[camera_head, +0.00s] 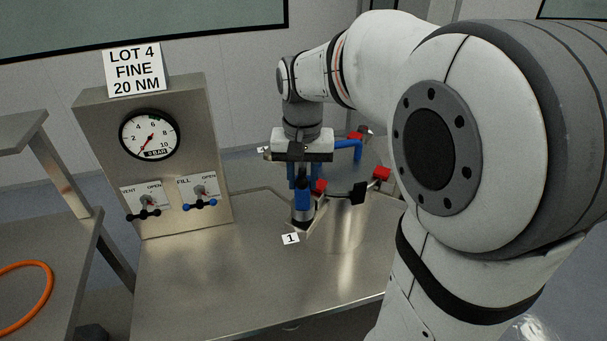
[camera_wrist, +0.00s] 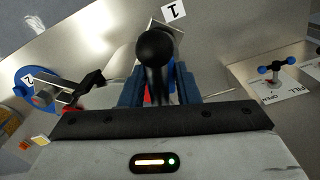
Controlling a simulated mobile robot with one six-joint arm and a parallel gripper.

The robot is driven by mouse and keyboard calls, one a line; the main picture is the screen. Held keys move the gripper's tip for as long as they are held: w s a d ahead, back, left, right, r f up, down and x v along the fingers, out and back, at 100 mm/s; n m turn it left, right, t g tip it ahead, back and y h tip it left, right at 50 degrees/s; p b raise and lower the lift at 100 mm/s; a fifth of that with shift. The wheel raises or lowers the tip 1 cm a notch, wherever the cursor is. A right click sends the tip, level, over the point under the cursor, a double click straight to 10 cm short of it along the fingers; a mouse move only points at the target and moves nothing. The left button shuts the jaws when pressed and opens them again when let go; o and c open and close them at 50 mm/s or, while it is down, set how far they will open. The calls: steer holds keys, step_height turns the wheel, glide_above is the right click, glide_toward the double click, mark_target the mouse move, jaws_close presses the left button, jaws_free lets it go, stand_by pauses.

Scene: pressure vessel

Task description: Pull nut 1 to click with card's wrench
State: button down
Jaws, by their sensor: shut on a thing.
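My gripper (camera_head: 303,186) points down over the steel bench, close to the white tag "1" (camera_head: 290,239). In the wrist view my gripper (camera_wrist: 157,78) has its blue fingers either side of a dark handle with a round black end (camera_wrist: 155,46). I take this to be the wrench; its head and any scale on it are hidden. Nut 1 itself is hidden behind the fingers and handle, near the tag "1" (camera_wrist: 173,11). The card (camera_head: 135,70) reads "LOT 4 FINE 20 NM" and stands on top of the gauge panel.
The gauge panel (camera_head: 90,120) has a dial (camera_head: 149,135) and black and blue valve handles, left of my gripper. Red and black clamp parts (camera_head: 358,193) lie just right of it. The front of the bench (camera_head: 220,275) is clear.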

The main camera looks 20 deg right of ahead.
steer(key=shift+m, duration=1)
steer(key=shift+a+r+p, duration=0.1)
steer(key=shift+r+p, duration=2.7)
steer(key=shift+r, duration=0.8)
steer(key=shift+f, duration=0.1)
